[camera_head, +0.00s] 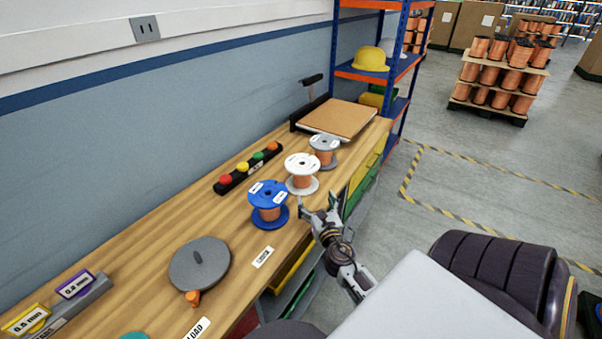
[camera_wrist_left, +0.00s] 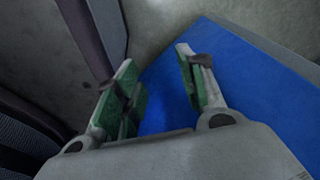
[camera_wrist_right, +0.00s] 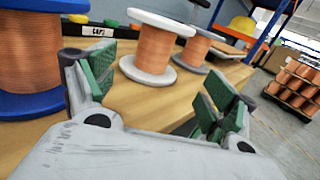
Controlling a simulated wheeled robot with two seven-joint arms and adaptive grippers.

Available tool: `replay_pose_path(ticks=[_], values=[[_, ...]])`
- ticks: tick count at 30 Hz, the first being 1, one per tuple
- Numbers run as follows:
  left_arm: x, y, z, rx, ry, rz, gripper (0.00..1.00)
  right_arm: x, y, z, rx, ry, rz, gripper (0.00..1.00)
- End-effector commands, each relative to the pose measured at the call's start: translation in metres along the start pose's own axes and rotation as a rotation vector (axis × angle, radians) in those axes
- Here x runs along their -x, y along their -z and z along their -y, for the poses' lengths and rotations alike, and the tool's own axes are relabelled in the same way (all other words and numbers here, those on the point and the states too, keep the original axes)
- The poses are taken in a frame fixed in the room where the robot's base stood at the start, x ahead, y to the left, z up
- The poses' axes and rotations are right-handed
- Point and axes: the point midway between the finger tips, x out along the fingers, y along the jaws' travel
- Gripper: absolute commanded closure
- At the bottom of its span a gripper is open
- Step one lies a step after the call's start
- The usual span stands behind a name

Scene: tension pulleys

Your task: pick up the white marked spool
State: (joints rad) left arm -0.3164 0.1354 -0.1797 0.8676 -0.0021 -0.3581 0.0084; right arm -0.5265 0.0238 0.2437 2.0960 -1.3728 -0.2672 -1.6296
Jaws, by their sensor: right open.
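The white marked spool (camera_head: 302,174) stands upright on the wooden bench, wound with copper wire, between a blue spool (camera_head: 268,205) and a grey spool (camera_head: 324,151). My right gripper (camera_head: 318,203) is open and empty at the bench's front edge, just in front of the white spool and apart from it. In the right wrist view the white spool (camera_wrist_right: 154,47) stands upright ahead, between and beyond the open fingers (camera_wrist_right: 160,95). The blue spool (camera_wrist_right: 34,60) is at the left there, the grey spool (camera_wrist_right: 196,48) behind. My left gripper (camera_wrist_left: 155,85) is open and empty, away from the bench spools.
On the bench (camera_head: 130,245) are a button strip (camera_head: 248,167), a round grey lidded disc (camera_head: 200,263), a board (camera_head: 338,118) and label blocks (camera_head: 75,285). A shelf rack (camera_head: 372,75) with a yellow helmet stands at the far end. Striped floor lines lie right.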

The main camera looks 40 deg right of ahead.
Motion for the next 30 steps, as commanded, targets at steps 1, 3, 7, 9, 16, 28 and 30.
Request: replay_pose_path(ticks=[1,3,7,9,16,28,30], values=[[0.000,0.000,0.000,0.000,0.000,0.001,0.60,0.000,0.000,0.000,0.000,0.000,0.000,0.14],[0.000,0.000,0.000,0.000,0.000,0.000,0.60,0.000,0.000,0.000,0.000,0.000,0.000,0.14],[0.000,0.000,0.000,0.000,0.000,0.000,0.60,0.000,0.000,0.000,0.000,0.000,0.000,0.14],[0.000,-0.001,0.000,0.000,0.000,0.000,0.60,0.000,0.000,0.000,0.000,0.000,0.000,0.14],[0.001,-0.005,0.001,-0.001,0.001,0.005,0.60,-0.010,0.000,0.000,0.001,-0.001,0.000,0.14],[0.003,-0.015,0.005,-0.004,0.004,0.012,0.60,-0.042,0.000,-0.001,0.000,-0.001,0.000,0.14],[0.003,-0.017,0.005,-0.004,0.005,0.013,0.60,-0.048,-0.001,-0.001,-0.001,0.000,0.001,0.14]])
